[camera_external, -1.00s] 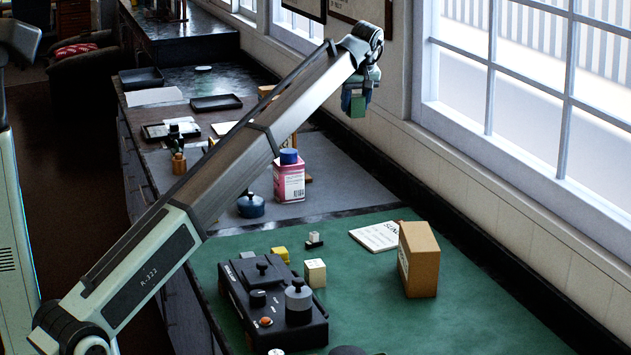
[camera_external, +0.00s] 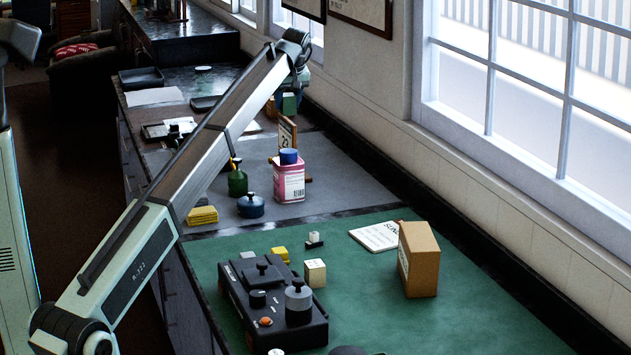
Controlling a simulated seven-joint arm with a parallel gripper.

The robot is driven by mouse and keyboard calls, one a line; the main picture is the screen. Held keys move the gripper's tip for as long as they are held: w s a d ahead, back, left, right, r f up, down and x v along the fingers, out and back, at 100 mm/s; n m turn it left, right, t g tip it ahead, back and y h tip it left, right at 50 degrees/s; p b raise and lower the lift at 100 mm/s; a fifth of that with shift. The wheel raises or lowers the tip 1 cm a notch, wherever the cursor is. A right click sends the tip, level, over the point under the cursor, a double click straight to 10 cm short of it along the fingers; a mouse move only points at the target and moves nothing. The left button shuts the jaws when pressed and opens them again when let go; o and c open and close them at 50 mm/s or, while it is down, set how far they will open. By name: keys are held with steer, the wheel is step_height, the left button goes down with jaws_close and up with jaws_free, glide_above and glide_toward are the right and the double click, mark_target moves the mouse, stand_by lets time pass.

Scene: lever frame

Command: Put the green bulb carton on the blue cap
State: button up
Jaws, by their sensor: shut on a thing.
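My gripper (camera_external: 289,88) is high at the back, near the wall, beyond the pink bottle. It is shut on the green bulb carton (camera_external: 289,103), a small green box showing at the fingertips and held up in the air. The blue cap (camera_external: 289,156) sits on top of the pink bottle (camera_external: 289,181), which stands upright on the grey mat. In the picture the carton is above the cap and apart from it. Parts of the fingers are hard to make out at this size.
A small framed card (camera_external: 287,137) stands behind the bottle. A blue pot (camera_external: 251,205), a green bottle (camera_external: 237,180) and yellow sponges (camera_external: 202,215) are left of it. A black control box (camera_external: 272,305) and a cardboard box (camera_external: 419,260) stand on the green mat, whose right part is free.

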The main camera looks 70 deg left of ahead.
steer(key=shift+f, duration=5.35)
steer(key=shift+f, duration=0.1)
steer(key=o, duration=1)
steer(key=shift+o, duration=0.2)
steer(key=v, duration=1.2)
